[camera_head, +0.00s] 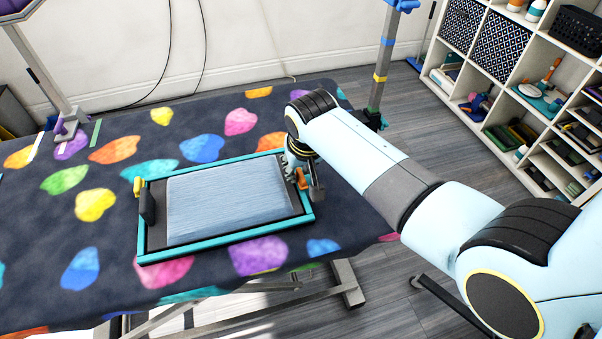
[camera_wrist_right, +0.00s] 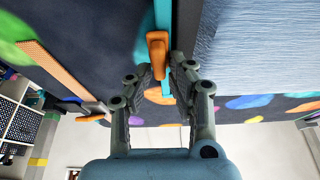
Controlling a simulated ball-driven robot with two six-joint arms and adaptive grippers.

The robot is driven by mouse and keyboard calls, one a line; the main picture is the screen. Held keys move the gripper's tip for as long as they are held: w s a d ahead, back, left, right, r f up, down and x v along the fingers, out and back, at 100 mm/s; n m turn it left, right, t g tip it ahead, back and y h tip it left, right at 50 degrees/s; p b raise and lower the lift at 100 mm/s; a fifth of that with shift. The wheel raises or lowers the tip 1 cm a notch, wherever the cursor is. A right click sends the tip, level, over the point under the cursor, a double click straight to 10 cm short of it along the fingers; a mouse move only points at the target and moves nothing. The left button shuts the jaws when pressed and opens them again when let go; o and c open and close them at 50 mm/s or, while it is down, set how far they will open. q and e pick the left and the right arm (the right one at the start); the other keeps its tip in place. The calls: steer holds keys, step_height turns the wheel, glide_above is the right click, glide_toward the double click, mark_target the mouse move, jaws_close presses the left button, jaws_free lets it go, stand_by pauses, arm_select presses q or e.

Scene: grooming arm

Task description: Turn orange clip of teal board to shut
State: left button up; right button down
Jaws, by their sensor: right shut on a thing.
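The teal board (camera_head: 225,242) lies flat on the patterned table, a teal rim around a grey-blue brushed panel (camera_head: 230,200). The orange clip (camera_head: 301,178) sits at the board's right edge; in the right wrist view the orange clip (camera_wrist_right: 157,45) lies along the teal rim (camera_wrist_right: 163,14). My right gripper (camera_head: 309,186) is over that edge, partly hidden by its own arm. In the wrist view my right gripper (camera_wrist_right: 161,72) has its fingers either side of the clip's lower end, shut on it. My left gripper is not in view.
A yellow clip (camera_head: 138,186) and a black handle (camera_head: 147,205) are on the board's left edge. The dark table cover (camera_head: 60,230) with coloured blotches is clear around the board. A post (camera_head: 384,65) stands behind; a shelf unit (camera_head: 520,70) is at the right.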

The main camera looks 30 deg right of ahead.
stand_by(0.4)
steer(key=shift+r+m+p, duration=0.1)
steer(key=shift+m+p, duration=0.25)
steer(key=shift+m, duration=0.25)
steer(key=shift+m+h, duration=0.4)
steer(key=shift+m, duration=0.4)
steer(key=shift+m+g+h, duration=0.4)
steer(key=shift+m, duration=1.1)
